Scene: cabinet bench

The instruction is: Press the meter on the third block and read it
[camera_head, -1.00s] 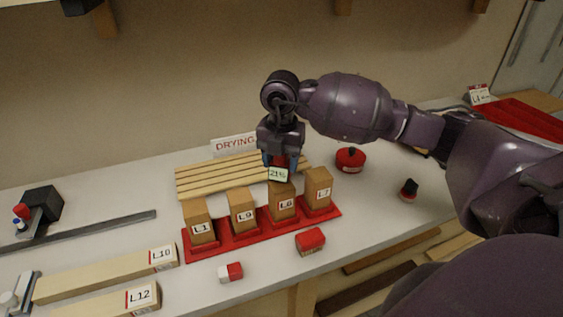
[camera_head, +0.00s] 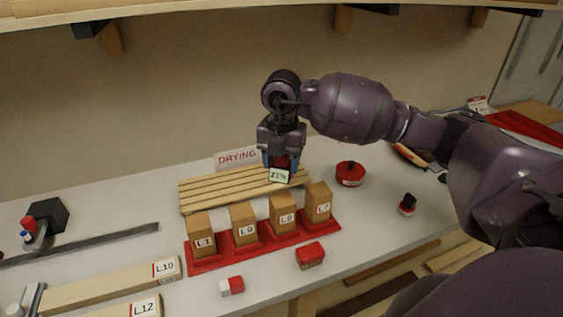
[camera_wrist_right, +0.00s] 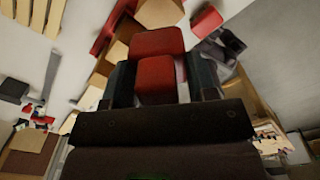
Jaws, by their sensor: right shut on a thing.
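My right gripper (camera_head: 281,160) is shut on the red meter, whose pale display (camera_head: 279,176) faces me and seems to read 21%, in small blurred digits. In the right wrist view the red meter (camera_wrist_right: 156,70) sits between the dark fingers. The third block from the left, labelled L6 (camera_head: 284,214), stands upright in the red rack (camera_head: 215,262). The meter hangs just above this block, with a small gap showing. Blocks L1 (camera_head: 201,236), L9 (camera_head: 244,225) and L7 (camera_head: 318,203) stand in the same rack. My left gripper is out of view.
A slatted wooden rack (camera_head: 225,190) and a DRYING sign (camera_head: 237,158) are behind. A red brush (camera_head: 310,255) and a red-white piece (camera_head: 231,286) lie in front. A round red container (camera_head: 350,173) stands right. Board L10 (camera_head: 110,285) lies left.

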